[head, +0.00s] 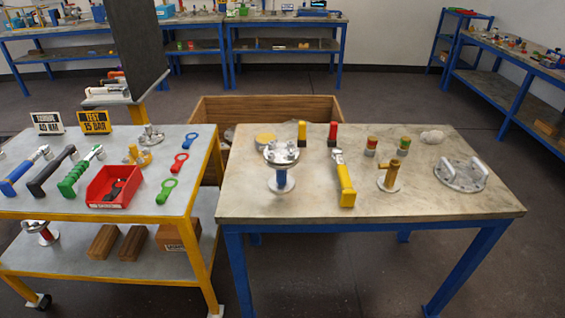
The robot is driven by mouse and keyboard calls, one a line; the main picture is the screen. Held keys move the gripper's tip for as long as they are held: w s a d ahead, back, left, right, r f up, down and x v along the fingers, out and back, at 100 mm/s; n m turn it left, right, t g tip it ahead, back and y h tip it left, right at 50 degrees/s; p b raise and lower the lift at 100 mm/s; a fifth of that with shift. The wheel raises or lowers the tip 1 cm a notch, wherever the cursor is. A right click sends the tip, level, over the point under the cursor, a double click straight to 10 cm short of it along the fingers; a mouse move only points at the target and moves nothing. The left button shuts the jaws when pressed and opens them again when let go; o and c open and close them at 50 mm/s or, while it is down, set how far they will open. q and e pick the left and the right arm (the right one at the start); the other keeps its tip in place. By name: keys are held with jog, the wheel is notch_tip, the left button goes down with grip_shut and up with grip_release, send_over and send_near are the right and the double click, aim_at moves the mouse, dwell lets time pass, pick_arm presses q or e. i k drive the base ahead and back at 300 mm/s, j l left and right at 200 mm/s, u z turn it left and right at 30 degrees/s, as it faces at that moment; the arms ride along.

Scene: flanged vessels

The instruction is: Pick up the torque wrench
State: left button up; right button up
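Three long-handled wrenches lie side by side at the left of the left cart: a blue-handled wrench (22,173), a black-handled wrench (50,173) and a green-handled wrench (80,172). A yellow-handled tool (345,184) with a grey metal upper part lies on the right table. I cannot tell for certain which of these is the torque wrench. Neither of my grippers is in view, and nothing is being held in the picture.
A red bin (113,187) and ring-ended tools (167,190) share the cart. A flanged vessel (282,171), a brass fitting (391,177) and a flange with handles (461,175) stand on the right table (300,208). A wooden crate (320,104) is behind. The right table's front strip is clear.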

aim_at(348, 195)
jog(key=i+j+z, duration=0.15)
jog(key=j, duration=0.2)
jog(key=i+j+z, duration=0.35)
jog(key=j, duration=0.4)
jog(key=i+j+z, duration=0.15)
jog(key=j, duration=0.25)
jog(key=i, duration=0.1)
